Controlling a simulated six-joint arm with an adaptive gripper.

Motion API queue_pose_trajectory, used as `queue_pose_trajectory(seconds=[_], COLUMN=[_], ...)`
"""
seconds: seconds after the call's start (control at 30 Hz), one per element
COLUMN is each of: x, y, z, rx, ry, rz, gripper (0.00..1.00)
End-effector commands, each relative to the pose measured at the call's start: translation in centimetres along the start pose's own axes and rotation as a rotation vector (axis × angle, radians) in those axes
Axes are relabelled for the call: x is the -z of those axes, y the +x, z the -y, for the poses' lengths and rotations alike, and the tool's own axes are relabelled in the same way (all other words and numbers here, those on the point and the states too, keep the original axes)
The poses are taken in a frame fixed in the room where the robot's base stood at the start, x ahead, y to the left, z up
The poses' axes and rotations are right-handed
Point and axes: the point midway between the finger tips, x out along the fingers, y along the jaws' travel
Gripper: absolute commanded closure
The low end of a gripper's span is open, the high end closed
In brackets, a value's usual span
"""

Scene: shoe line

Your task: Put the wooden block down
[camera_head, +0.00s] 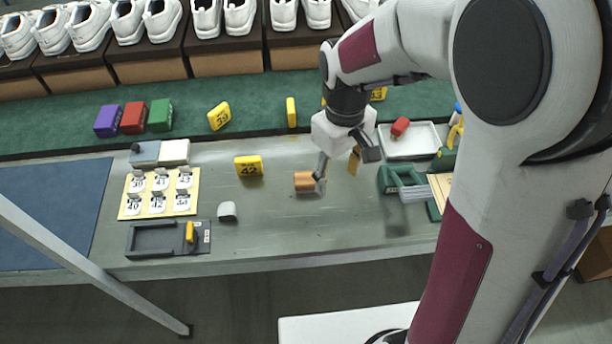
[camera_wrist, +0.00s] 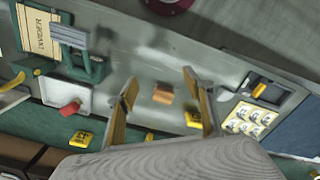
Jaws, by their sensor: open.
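The wooden block (camera_head: 304,181) is small and orange-brown. It rests on the grey table near the middle, and it also shows in the wrist view (camera_wrist: 163,93) between the two fingers as seen from there. My gripper (camera_head: 337,172) is open and empty, with its fingers spread. In the head view one finger overlaps the block's right edge; I cannot tell whether it touches. In the wrist view my gripper (camera_wrist: 160,77) shows clear gaps between both fingers and the block.
A yellow tag marked 42 (camera_head: 248,166) stands left of the block. A white piece (camera_head: 228,211), a number card (camera_head: 130,205) and a dark tray (camera_head: 133,253) lie farther left. A green holder (camera_head: 393,180) and a white tray (camera_head: 424,151) are right. The table before the block is clear.

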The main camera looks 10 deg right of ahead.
Motion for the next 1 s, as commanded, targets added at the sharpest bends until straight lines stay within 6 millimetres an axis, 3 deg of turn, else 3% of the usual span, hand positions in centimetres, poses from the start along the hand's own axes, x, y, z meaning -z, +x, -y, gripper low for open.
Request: queue_pose_trajectory(seconds=[0.63,0.77,1.0], x=[8.3,10.2,12.7], y=[9.3,10.0,9.1], z=[-1.2,-1.9,-2.8], rx=[0.036,0.025,-0.019], ry=[-0.535,-0.678,-0.914], rz=[0.054,0.033,-0.016], gripper=[0.49,0.49,0.49])
